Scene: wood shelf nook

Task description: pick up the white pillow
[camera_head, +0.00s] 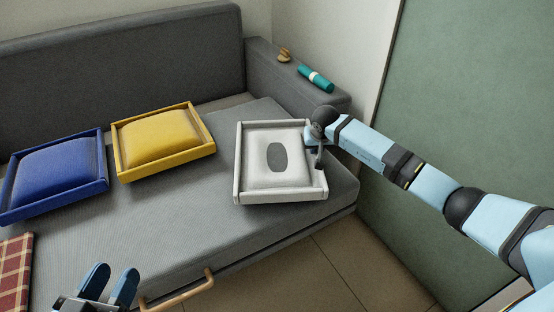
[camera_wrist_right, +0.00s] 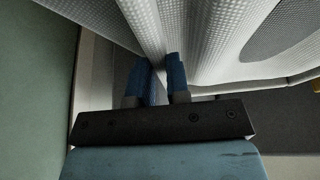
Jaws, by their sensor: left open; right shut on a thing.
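The white pillow (camera_head: 260,172) has a raised border and a grey oval in its middle. It is at the right end of the grey sofa seat in the head view. My right gripper (camera_wrist_right: 162,75) is shut on the pillow's border at its right side; the white fabric (camera_wrist_right: 205,35) fills the top of the right wrist view. In the head view the fingers of my right gripper are mostly hidden at the pillow's right edge. I cannot tell whether the pillow touches the seat. My left gripper (camera_head: 108,283) is open and empty at the bottom left, in front of the sofa.
A yellow pillow (camera_head: 160,140) and a blue pillow (camera_head: 55,172) lie to the left on the grey sofa (camera_head: 200,205). A red checked cloth (camera_head: 14,270) is at the far left. A teal roll (camera_head: 315,78) and a small brown object (camera_head: 284,55) sit on the armrest. A wooden handle (camera_head: 180,292) sticks out in front.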

